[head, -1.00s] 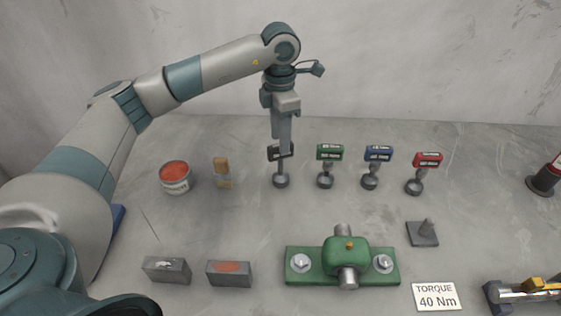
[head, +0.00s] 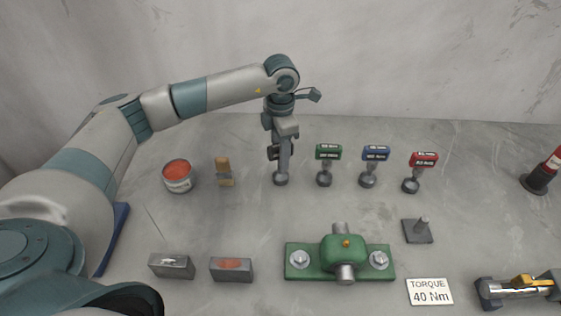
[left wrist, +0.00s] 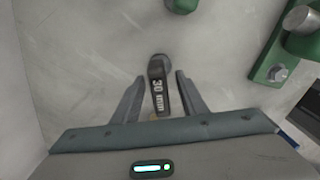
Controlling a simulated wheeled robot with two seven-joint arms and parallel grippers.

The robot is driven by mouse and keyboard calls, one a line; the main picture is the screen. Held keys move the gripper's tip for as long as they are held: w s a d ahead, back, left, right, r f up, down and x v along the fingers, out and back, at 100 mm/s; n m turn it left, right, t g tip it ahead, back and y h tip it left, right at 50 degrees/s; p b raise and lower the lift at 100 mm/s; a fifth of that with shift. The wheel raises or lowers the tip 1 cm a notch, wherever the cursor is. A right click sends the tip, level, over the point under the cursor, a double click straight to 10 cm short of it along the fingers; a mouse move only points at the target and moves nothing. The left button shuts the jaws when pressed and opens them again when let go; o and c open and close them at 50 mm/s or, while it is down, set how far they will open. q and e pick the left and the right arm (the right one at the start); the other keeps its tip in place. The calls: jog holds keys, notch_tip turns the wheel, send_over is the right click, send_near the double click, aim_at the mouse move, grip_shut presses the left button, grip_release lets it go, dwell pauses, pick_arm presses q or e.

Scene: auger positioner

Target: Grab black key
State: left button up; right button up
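The black key (head: 272,154) stands upright on its round base on the table, leftmost in the row of keys in the head view. In the left wrist view the black key (left wrist: 158,88) shows a black head with "30 mm" in white. My left gripper (head: 284,160) points down at it and partly covers its handle. In the left wrist view my left gripper (left wrist: 156,98) has its fingers spread, one on each side of the key, with gaps visible. My right gripper is not in view.
Green (head: 328,152), blue (head: 376,153) and red (head: 423,159) keys stand to the right. A red-topped can (head: 178,178) and a brush (head: 223,172) stand left. A green bearing block (head: 345,256), two grey blocks and a torque sign (head: 430,292) lie in front.

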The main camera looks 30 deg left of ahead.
pick_arm(q)
jog(key=shift+f+p, duration=0.5)
jog(key=shift+f, duration=0.95)
jog(key=shift+r, duration=0.1)
grip_shut()
